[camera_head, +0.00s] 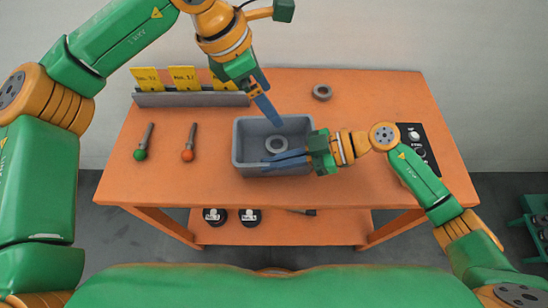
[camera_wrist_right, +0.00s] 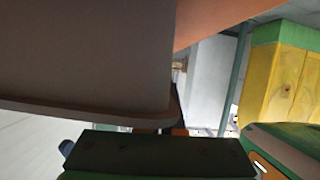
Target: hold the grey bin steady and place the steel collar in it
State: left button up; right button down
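The grey bin (camera_head: 237,153) stands upright on the orange table. A steel collar (camera_head: 277,144) shows inside it, its near edge beside the right fingers; I cannot tell if it touches the bin floor. My right gripper (camera_head: 270,160) reaches in from the right, its two blue fingers lying over the near part of the bin with a narrow gap; whether they clasp the wall is unclear. My left gripper (camera_head: 276,120) comes down from above, its blue fingertips at the far rim; its grip is hidden. A large grey surface, perhaps the bin, fills the upper left of the right wrist view.
A second ring (camera_head: 322,92) lies at the back of the table (camera_head: 400,95). A black control panel (camera_head: 418,150) sits at the right edge.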

jog(key=c, duration=1)
grip_release()
jog(key=shift+w, duration=0.15)
jog(key=shift+d, duration=0.1)
jog(key=v, duration=1.2)
